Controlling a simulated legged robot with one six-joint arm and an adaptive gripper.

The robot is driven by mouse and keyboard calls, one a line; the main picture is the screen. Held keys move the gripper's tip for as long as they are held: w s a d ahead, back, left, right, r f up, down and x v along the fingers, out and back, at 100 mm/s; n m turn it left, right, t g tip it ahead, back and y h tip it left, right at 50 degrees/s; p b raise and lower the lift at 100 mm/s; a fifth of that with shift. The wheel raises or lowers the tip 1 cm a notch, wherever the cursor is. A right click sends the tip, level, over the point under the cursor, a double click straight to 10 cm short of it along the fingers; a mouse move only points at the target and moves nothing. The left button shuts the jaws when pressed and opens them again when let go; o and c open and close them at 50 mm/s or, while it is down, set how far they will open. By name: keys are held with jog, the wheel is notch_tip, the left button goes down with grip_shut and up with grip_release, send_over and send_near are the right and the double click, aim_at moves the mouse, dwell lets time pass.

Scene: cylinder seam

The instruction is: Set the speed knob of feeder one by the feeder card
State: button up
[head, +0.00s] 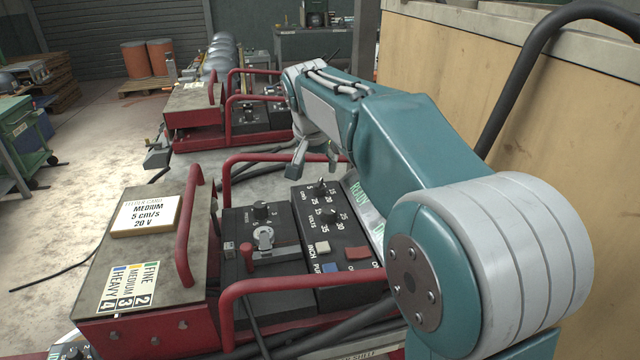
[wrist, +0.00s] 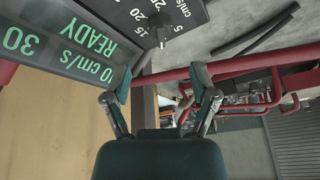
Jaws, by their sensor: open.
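The feeder card (head: 146,215) lies on the near red feeder (head: 130,255) and reads MEDIUM, 5 cm/s, 20 V. The speed knob (head: 320,187), a black knob with a cm/s scale, is on that feeder's black panel, above the volts knob (head: 329,214). A knob with a cm/s scale (wrist: 162,24) also shows at the top of the wrist view; its pointer is hard to read. A display (wrist: 70,45) there reads 10 cm/s, 30 and READY. My gripper (head: 316,156) is open and empty behind the panel, apart from the knob; its fingers show in the wrist view (wrist: 161,82).
Red guard bars (head: 187,225) and a front bar (head: 300,285) frame the near feeder. A label (head: 127,288) lists FINE 2, MEDIUM 3, HEAVY 4. A red lever (head: 270,253) and inch button (head: 322,248) are beside the knobs. A second red feeder (head: 195,105) stands behind.

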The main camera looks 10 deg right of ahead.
aim_at(318, 184)
jog(key=x, duration=0.8)
jog(key=shift+f, duration=0.25)
grip_shut()
